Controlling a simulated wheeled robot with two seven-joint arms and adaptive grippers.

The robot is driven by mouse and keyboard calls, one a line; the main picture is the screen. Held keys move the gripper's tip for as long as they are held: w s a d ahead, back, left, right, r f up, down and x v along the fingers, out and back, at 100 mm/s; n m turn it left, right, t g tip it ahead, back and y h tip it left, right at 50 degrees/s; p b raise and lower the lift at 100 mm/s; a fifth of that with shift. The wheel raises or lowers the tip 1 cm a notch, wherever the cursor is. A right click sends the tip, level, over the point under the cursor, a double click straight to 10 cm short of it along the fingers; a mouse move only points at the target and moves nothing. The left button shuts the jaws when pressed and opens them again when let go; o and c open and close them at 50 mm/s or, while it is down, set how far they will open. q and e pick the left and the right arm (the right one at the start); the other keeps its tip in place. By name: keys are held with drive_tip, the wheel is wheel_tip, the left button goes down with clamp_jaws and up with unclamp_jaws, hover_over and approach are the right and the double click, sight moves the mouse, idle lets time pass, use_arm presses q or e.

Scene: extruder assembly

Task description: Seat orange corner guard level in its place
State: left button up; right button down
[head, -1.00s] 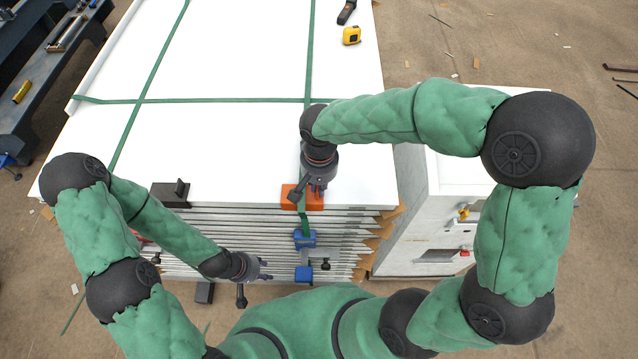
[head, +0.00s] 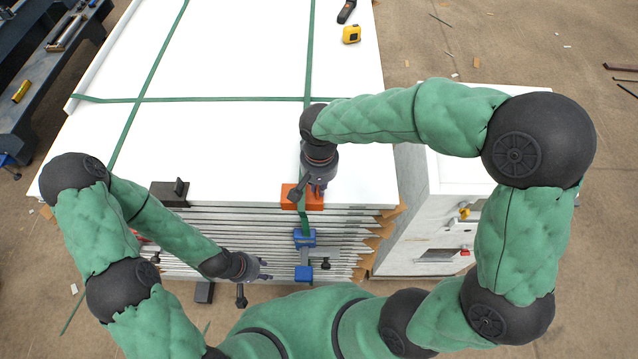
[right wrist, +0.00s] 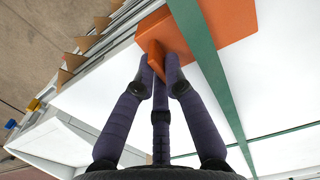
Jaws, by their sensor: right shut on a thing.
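The orange corner guard (head: 314,203) sits at the front edge of the stack of white panels (head: 250,140), under the green strap. It also shows in the right wrist view (right wrist: 225,25), with the strap (right wrist: 200,60) crossing over it. My right gripper (head: 312,192) is shut on the guard's upright orange fin (right wrist: 152,55), its fingers on both sides of it. Whether the guard lies fully flat on the panel cannot be told. My left gripper (head: 262,270) is in front of the stack, low and left of the blue strap tensioner (head: 305,239); its finger opening is too small to read.
A black corner guard (head: 170,196) sits on the same edge to the left. A yellow tape measure (head: 351,35) lies at the panel's far right. A white cabinet (head: 445,225) stands right of the stack. Brown cardboard pieces stick out at the stack's right side.

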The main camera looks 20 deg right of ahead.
drive_tip(key=c, duration=1.2)
unclamp_jaws()
drive_tip(key=shift+r+p, duration=2.4)
drive_tip(key=shift+r, duration=1.15)
